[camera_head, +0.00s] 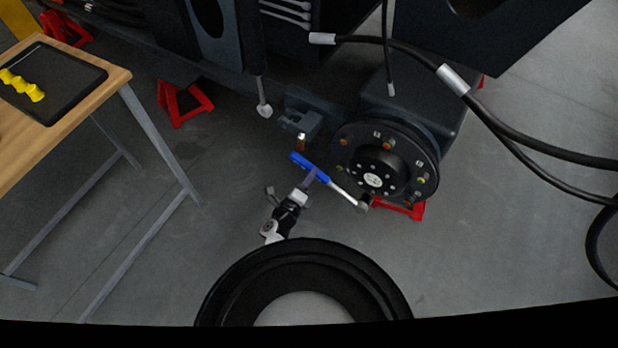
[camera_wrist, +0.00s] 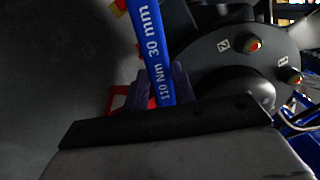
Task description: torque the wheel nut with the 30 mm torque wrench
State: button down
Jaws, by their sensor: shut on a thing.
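The torque wrench has a blue handle (camera_head: 311,167) and a silver shaft that runs down to the right. Its socket end lies at the lower edge of the wheel hub (camera_head: 373,180); I cannot tell whether it sits on a nut. In the wrist view the blue handle (camera_wrist: 156,55) reads "30 mm" and "110 Nm" or similar. My gripper (camera_head: 308,180) is shut on the handle.
A wooden workbench (camera_head: 112,80) with a black tray (camera_head: 60,100) and yellow item (camera_head: 22,86) stands at left. Red stands (camera_head: 185,102) support the chassis. Black hoses (camera_head: 500,125) hang at right. A black tyre-like ring (camera_head: 225,290) fills the bottom foreground.

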jog(key=shift+w+d, duration=0.15)
jog(key=shift+w, duration=0.15)
jog(key=shift+w+d, duration=0.2)
jog(key=shift+w, duration=0.05)
jog(key=shift+w+d+b, duration=0.15)
jog(key=shift+w+b, duration=0.15)
jog(key=shift+b, duration=0.15)
jog(key=shift+w+d, duration=0.25)
jog(key=shift+w, duration=0.05)
jog(key=shift+w+d+r, duration=0.1)
jog(key=shift+w, duration=0.1)
jog(key=shift+s+d+r+m, duration=0.2)
jog(key=shift+r+m, duration=0.15)
jog(key=shift+r, duration=0.2)
jog(key=shift+s+d+r+m, duration=0.1)
jog(key=shift+d+r+m, duration=0.1)
jog(key=shift+r+m, duration=0.25)
jog(key=shift+r, duration=0.1)
